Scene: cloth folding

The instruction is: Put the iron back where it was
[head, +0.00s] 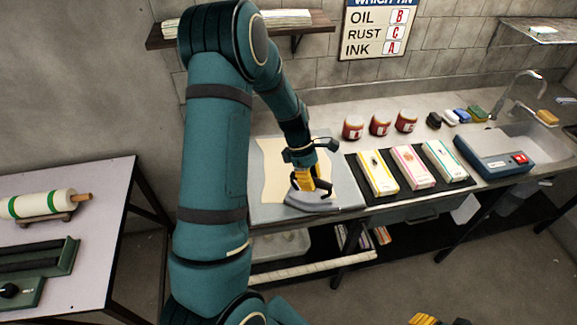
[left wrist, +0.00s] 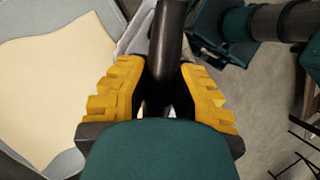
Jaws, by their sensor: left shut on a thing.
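The iron (head: 316,205) has a grey body and a dark handle. It is at the front right of the grey pad (head: 345,190), by the edge of the cream cloth (head: 273,165). My left gripper (head: 308,181) has yellow fingers and is shut on the iron's handle. In the left wrist view the dark handle (left wrist: 168,60) runs between the yellow fingers (left wrist: 165,95). I cannot tell whether the iron touches the pad or is just above it. My right gripper (head: 425,320) shows only yellow tips at the bottom edge.
Several red jars (head: 380,125) stand behind the pad. Boxes lie on a black mat (head: 462,180) to its right, then a blue device (head: 495,153) and a sink (head: 535,140). A side table (head: 100,215) at left holds a roller (head: 40,203).

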